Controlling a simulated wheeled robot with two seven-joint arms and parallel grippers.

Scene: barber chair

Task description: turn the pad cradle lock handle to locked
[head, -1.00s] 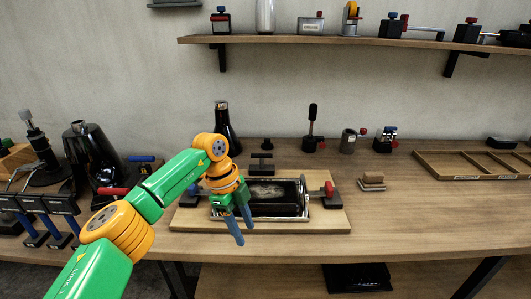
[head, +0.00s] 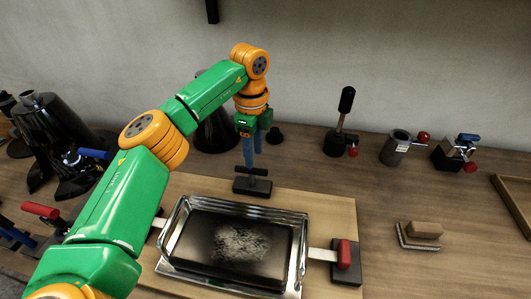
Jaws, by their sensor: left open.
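The pad cradle (head: 184,268) is a shiny metal frame around a dark pad (head: 235,243) with a pale worn patch, set on a light wooden board (head: 325,212). Behind the cradle, a black T-shaped handle (head: 252,184) stands on a small dark block, its bar running left to right. A red handle (head: 345,252) on a black block sits at the cradle's right end, joined by a pale strip. My left gripper (head: 252,160) points down with blue fingers at the T-shaped handle; I cannot tell whether they touch it. It is open. My right gripper is not in view.
A black flask (head: 215,135) stands behind my left arm. A black upright lever (head: 344,115), a metal cup (head: 396,150) and a small clamp block (head: 455,153) stand along the back. A tan block (head: 424,230) lies right of the board. Dark equipment is at left.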

